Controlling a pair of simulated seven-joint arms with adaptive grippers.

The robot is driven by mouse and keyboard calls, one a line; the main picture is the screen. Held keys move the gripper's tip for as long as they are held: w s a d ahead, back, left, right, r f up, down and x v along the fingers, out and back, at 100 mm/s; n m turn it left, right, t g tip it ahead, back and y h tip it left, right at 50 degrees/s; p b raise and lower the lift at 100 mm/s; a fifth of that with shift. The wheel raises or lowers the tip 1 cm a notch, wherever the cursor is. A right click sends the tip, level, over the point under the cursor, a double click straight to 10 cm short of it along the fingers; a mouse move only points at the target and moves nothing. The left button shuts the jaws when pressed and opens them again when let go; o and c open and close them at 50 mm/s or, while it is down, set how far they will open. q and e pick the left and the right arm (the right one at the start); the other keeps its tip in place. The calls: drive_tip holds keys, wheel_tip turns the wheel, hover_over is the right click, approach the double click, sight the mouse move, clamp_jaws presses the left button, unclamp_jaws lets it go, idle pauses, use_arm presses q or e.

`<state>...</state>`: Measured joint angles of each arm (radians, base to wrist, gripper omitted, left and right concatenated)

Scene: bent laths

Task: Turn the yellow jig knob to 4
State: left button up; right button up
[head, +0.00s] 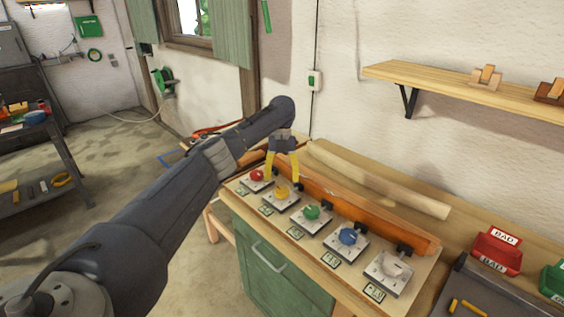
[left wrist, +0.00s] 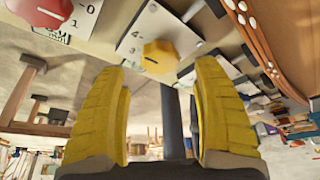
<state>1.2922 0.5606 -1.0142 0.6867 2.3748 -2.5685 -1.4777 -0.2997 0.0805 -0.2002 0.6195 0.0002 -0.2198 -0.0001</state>
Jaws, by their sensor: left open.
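The yellow jig knob (head: 281,191) sits on a pale plate, second from the left in a row of knobs on the workbench. It also shows in the left wrist view (left wrist: 159,56), with the marks 4 and 3 legible on its plate; I cannot tell which mark it points at. My left gripper (head: 282,179), with yellow fingers, is open above and around the yellow knob in the head view. In the left wrist view its open fingertips (left wrist: 160,72) lie either side of the line to the knob, with nothing between them. My right gripper is not in view.
A red knob (head: 257,175) stands close on the left, with green (head: 311,212), blue (head: 348,236) and white (head: 393,266) knobs to the right. An orange lath (head: 360,213) runs behind them. A red bin (head: 496,250) stands at the right.

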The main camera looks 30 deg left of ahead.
use_arm(q)
drive_tip(key=v, duration=0.7)
drive_tip(key=shift+r, duration=0.1)
idle(0.5)
